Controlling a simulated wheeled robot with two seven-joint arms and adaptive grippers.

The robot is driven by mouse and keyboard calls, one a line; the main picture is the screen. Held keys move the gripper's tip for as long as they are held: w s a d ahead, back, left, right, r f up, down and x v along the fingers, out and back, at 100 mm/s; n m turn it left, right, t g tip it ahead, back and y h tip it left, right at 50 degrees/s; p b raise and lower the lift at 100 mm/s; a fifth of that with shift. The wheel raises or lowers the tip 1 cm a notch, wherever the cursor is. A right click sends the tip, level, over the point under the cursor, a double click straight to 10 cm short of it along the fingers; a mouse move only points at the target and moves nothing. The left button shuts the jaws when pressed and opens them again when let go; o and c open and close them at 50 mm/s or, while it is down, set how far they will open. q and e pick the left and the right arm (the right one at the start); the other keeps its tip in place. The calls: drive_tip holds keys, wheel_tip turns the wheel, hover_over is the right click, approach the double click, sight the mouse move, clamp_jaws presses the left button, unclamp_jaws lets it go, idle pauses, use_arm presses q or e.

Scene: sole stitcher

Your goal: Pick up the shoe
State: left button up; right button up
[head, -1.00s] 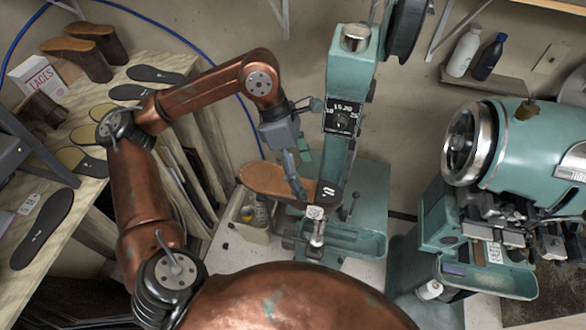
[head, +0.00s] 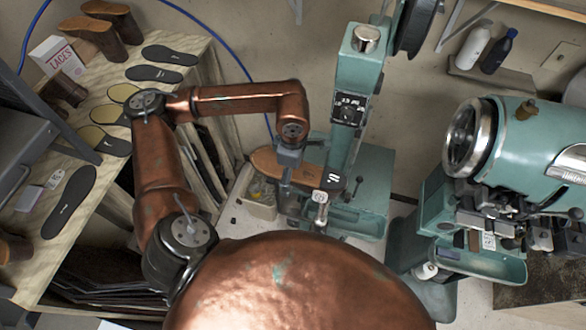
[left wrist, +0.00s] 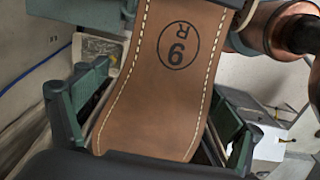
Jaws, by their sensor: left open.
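The shoe shows as a brown leather sole (head: 308,172) with a dark end on the teal stitching machine. In the left wrist view the sole (left wrist: 158,95) shows its tan underside, pale edge stitching and an "R 9" mark. My left gripper (head: 286,180) is over the sole in the head view and hides part of it. In the left wrist view its open jaws (left wrist: 160,120) stand on either side of the sole, with gaps visible. My right gripper is not in view.
The stitcher's teal column (head: 350,110) rises just right of my left gripper. A second teal machine (head: 515,150) stands at the right. A wooden bench (head: 120,190) with several dark soles and a laces box (head: 52,56) is at the left.

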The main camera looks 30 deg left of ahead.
use_arm(q)
drive_tip(key=shift+c, duration=0.3)
drive_tip(key=c, duration=1.6)
